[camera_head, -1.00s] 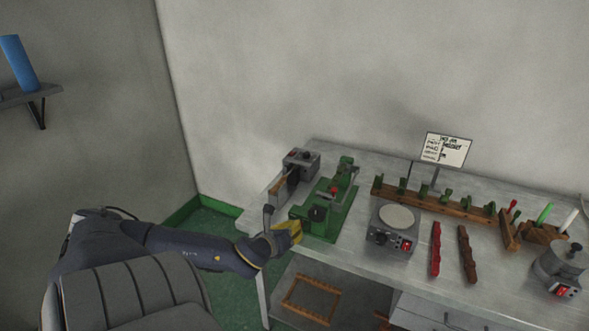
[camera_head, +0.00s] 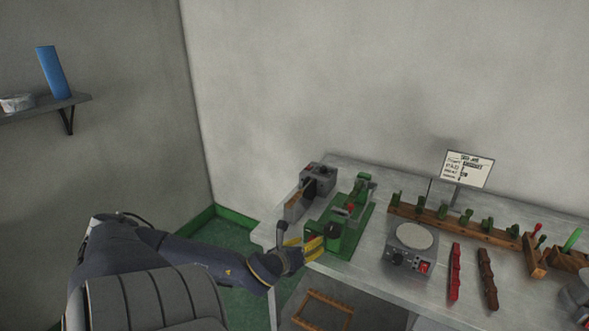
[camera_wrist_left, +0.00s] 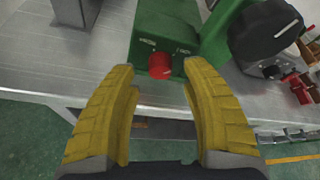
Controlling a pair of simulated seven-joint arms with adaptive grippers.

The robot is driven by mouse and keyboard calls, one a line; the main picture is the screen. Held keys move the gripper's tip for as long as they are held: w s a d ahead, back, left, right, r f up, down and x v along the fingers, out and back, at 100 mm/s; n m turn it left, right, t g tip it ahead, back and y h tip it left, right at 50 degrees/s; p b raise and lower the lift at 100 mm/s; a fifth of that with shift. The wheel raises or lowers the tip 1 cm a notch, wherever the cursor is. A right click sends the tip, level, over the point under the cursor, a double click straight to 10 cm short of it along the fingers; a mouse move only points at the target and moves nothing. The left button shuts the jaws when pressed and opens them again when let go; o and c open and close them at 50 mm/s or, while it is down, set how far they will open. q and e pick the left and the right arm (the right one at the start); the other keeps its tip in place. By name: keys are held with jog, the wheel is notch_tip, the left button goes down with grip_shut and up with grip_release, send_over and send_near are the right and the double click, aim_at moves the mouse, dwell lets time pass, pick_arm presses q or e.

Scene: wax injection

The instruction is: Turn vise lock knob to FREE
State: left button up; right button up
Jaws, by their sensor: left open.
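The green vise (camera_head: 343,222) stands at the left end of the grey workbench. In the left wrist view its green end block (camera_wrist_left: 165,35) carries a red knob (camera_wrist_left: 159,66) with small white lettering on either side, too small to read. A black round handle (camera_wrist_left: 265,30) shows at the right. My left gripper (camera_head: 312,246) is at the vise's near left end. In the left wrist view its yellow fingers (camera_wrist_left: 163,110) are open and empty, with the red knob ahead, between and beyond the tips. It is not touching the knob as far as I can tell.
A grey box with a wooden handle (camera_head: 318,178) stands left of the vise. A round hot plate (camera_head: 409,245), red and brown bars (camera_head: 455,270) and a wooden rack of green pieces (camera_head: 455,225) lie to the right. A sign (camera_head: 467,170) stands behind. The bench's front edge is close to my gripper.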

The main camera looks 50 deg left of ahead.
pick_arm(q)
jog(key=v, duration=1.1)
dwell(0.3)
